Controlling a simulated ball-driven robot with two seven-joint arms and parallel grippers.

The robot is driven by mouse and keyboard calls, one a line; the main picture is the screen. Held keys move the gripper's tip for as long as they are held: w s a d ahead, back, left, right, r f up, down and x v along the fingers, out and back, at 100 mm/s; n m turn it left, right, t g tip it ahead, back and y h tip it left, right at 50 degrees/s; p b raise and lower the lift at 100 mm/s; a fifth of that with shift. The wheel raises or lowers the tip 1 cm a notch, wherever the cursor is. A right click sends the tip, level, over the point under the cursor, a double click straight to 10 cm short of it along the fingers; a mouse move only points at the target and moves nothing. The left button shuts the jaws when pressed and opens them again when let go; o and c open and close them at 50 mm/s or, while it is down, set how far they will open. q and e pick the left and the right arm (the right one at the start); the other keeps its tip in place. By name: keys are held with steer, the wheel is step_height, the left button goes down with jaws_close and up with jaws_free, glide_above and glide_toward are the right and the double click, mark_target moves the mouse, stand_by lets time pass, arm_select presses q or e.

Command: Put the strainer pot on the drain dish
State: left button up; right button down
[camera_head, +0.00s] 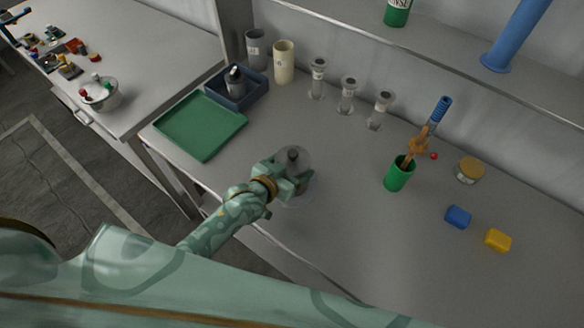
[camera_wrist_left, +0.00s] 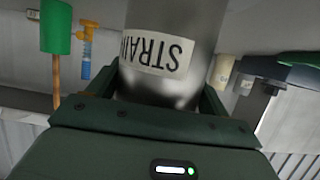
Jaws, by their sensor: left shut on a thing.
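My left gripper (camera_head: 287,179) is shut on the strainer pot, with a jaw on either side. A faint, clear round shape (camera_head: 300,199), which may be the drain dish, shows just below the pot. I cannot tell whether the pot touches it. My right gripper is not in view.
A green tray (camera_head: 201,124) and a blue bin (camera_head: 237,91) holding a dark bottle stand left. A green cup (camera_head: 399,174) with tools, a jar (camera_head: 469,170), a blue block (camera_head: 458,217) and a yellow block (camera_head: 498,240) are right.

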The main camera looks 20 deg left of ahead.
arm_select(q)
steer(key=shift+f, duration=0.15)
steer(key=o, duration=1)
steer(key=shift+o, duration=0.2)
steer(key=shift+s+r, duration=0.15)
steer(key=shift+r, duration=0.05)
steer(key=p+v, duration=0.2)
steer(key=v, duration=0.9)
steer(key=shift+s+a, duration=0.2)
steer(key=shift+s, duration=0.1)
steer(key=shift+r, duration=0.15)
